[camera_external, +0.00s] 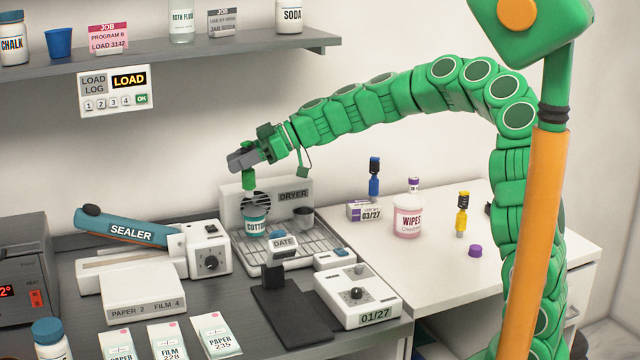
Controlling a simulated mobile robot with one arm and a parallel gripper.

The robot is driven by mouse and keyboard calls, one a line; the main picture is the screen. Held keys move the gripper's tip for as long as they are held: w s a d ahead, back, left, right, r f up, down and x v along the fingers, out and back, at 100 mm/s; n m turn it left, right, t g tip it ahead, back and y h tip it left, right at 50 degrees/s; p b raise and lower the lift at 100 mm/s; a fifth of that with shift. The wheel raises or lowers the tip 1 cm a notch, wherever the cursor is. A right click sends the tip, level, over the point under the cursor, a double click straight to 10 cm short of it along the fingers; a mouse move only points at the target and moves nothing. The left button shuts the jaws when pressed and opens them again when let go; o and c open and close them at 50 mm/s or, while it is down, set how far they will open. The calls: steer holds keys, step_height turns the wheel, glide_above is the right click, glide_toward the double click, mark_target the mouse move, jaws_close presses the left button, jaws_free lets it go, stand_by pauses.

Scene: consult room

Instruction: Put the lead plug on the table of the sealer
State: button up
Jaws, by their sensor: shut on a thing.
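My gripper (243,161) is shut on a small green plug (249,180), which hangs below the jaws. The plug is above the cotton jar (255,224) and in front of the dryer; whether it touches the jar is unclear. Its upper part is hidden by the jaws. The sealer (135,236), with a blue lever, stands on the dark grey table (250,334) at the left. Other plug-like pieces stand on the white table: a blue one (374,177) at a small box and a yellow one (462,215).
The dryer (237,200), with a wire rack, stands on the dark table behind a white device (358,297) and a black stand (290,316). Paper and film packs (168,341) lie at the front. A wipes tub (408,219) and purple cap (475,251) are on the white table (440,277). A shelf (180,48) hangs above.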

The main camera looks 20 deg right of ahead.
steer(key=s+a+n+g, duration=0.2)
steer(key=s+a+g, duration=0.1)
steer(key=s+a, duration=1.15)
steer(key=shift+w+a+f, duration=1.9)
steer(key=shift+a+f, duration=0.05)
steer(key=shift+f, duration=0.15)
steer(key=shift+w+a+f, duration=1.85)
steer(key=shift+a+f, duration=0.15)
steer(key=shift+f, duration=0.15)
steer(key=shift+w+a+f, duration=1.9)
steer(key=shift+a+f, duration=0.05)
steer(key=shift+f, duration=0.15)
steer(key=shift+f, duration=0.1)
steer(key=o, duration=1)
steer(key=shift+d+r, duration=0.3)
steer(key=v, duration=1.1)
steer(key=shift+s+d+f, duration=0.1)
steer(key=shift+s+d, duration=0.05)
steer(key=shift+d, duration=0.1)
